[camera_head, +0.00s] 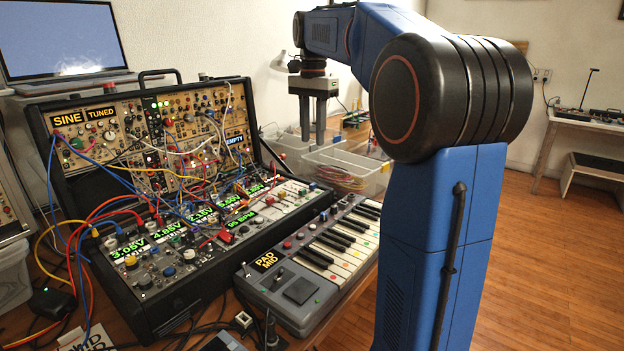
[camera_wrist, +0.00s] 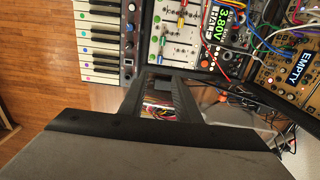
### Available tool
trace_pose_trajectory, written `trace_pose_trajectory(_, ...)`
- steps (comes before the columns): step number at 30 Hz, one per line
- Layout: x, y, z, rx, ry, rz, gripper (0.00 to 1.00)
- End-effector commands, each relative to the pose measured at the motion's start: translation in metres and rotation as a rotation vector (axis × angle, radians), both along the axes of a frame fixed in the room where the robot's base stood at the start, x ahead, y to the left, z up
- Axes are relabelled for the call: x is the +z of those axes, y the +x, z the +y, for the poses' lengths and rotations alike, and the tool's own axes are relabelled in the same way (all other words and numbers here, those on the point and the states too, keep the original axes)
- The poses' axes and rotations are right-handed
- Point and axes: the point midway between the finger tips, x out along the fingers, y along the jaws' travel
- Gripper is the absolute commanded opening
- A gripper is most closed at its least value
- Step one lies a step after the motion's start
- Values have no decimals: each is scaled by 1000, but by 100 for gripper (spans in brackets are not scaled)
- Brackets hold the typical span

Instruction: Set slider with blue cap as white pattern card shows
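My gripper (camera_head: 313,138) hangs fingers-down in the head view, above the clear bins behind the synth case. Its two fingers are apart with nothing between them, and it is clear of the panels. A pale slider panel (camera_head: 270,212) lies at the right end of the case's lower row. The wrist view shows this panel (camera_wrist: 172,42) at the top, with small green, red, yellow and other caps.
A keyboard (camera_head: 320,258) labelled PAD MID stands right of the synth case (camera_head: 165,312). Patch cables crowd the case's panels. Clear bins (camera_head: 345,170) holding cables stand behind. A laptop (camera_head: 65,45) is at the back left. The wood floor (camera_head: 560,260) at right is free.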

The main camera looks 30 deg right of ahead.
Motion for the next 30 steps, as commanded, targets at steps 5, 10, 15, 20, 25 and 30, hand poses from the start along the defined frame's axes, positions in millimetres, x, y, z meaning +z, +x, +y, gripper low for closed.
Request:
trace_pose_trajectory(5, -33, -1, 0, 1, 1, 1, 30)
trace_pose_trajectory(10, -63, -1, 0, 1, 1, 1, 30)
trace_pose_trajectory(15, -93, -1, 0, 1, 1, 1, 30)
trace_pose_trajectory(20, -116, -1, 0, 1, 1, 1, 30)
trace_pose_trajectory(25, -131, 0, 0, 1, 0, 0, 30)
trace_pose_trajectory(30, -137, 0, 0, 1, 0, 0, 30)
